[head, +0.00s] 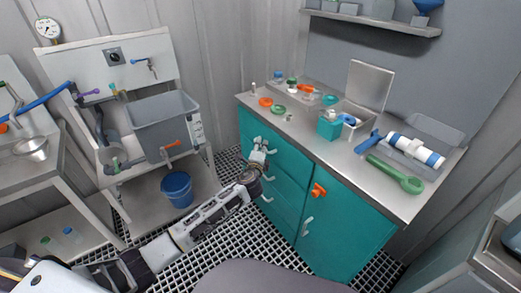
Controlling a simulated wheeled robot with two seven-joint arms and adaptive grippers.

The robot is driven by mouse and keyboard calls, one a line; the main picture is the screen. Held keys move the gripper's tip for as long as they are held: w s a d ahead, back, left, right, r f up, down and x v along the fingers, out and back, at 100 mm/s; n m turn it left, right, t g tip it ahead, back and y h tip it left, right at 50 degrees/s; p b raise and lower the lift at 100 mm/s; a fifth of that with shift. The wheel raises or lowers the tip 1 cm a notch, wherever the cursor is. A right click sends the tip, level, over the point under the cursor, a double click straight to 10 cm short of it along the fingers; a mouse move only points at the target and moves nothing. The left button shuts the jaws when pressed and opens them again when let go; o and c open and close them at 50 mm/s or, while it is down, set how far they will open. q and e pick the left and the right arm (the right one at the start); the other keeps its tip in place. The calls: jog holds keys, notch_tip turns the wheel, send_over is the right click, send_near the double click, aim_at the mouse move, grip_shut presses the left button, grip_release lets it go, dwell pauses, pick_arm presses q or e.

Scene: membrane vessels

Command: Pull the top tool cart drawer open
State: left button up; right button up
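The teal tool cart (345,232) stands at the centre right with a grey worktop. Its top drawer (288,160) is at the upper left of the front and looks flush with the cart. A pale handle shows at this drawer, partly mixed up with my gripper. My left gripper (260,150) is at the top drawer's front, by that handle. Its fingers are small and partly hidden, so I cannot tell whether they are closed on the handle. More drawers with pale handles (268,199) lie below. My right gripper is not in view.
A cupboard door with an orange latch (318,190) is right of the drawers. The worktop (402,200) carries an open metal box, a white-and-blue cylinder (415,150) and a green tool. A sink (165,120) and blue bucket (177,188) stand left. Grated floor lies before the cart.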

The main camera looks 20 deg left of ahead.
pick_arm(q)
grip_shut()
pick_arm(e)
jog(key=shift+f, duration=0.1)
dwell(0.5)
